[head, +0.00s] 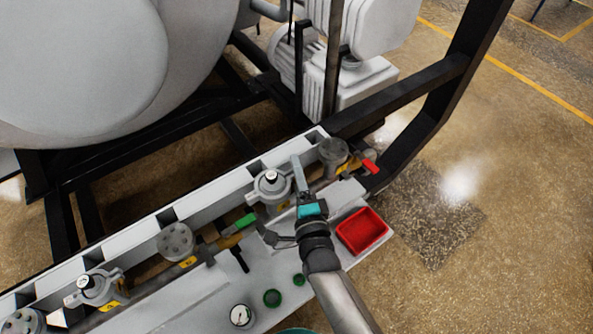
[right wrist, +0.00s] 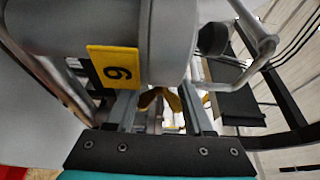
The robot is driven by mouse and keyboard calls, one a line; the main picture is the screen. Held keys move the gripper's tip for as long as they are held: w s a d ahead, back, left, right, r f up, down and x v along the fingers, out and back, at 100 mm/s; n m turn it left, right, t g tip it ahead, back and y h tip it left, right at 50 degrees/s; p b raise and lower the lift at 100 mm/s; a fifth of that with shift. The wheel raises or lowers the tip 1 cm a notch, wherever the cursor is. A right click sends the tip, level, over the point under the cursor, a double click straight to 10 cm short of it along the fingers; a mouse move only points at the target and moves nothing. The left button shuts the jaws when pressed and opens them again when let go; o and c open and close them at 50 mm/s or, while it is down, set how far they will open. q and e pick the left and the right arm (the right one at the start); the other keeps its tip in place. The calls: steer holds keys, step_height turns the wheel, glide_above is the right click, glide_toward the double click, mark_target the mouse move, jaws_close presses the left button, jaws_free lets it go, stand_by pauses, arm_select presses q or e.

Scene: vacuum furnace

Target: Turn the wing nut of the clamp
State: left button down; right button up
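In the right wrist view, the brass-yellow wing nut (right wrist: 160,98) sits below a large grey rounded body (right wrist: 170,40), which I take for the clamped fitting. My right gripper (right wrist: 161,108) is open, with one finger on each side of the wing nut. Small gaps seem to show between fingers and nut; I cannot tell if either touches. In the head view, my right gripper (head: 300,175) is beside a grey valve or clamp body (head: 271,187) on the pipe line, and the wing nut is hidden there. My left gripper is not in view.
A yellow numbered tag (right wrist: 118,66) hangs close to the fingers. A green lever (head: 245,220), a red lever (head: 370,166) and a red tray (head: 362,230) are near my right arm. A black frame (head: 400,95) stands beyond. Open floor lies to the right.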

jaws_close()
steer(key=shift+f+n+t+y+b, duration=0.1)
steer(key=shift+n+t+y+b, duration=0.2)
steer(key=shift+n+b, duration=0.8)
steer(key=n, duration=0.2)
steer(key=n+t+y+b, duration=0.1)
steer(key=shift+r+n, duration=0.4)
steer(key=o, duration=0.6)
jaws_free()
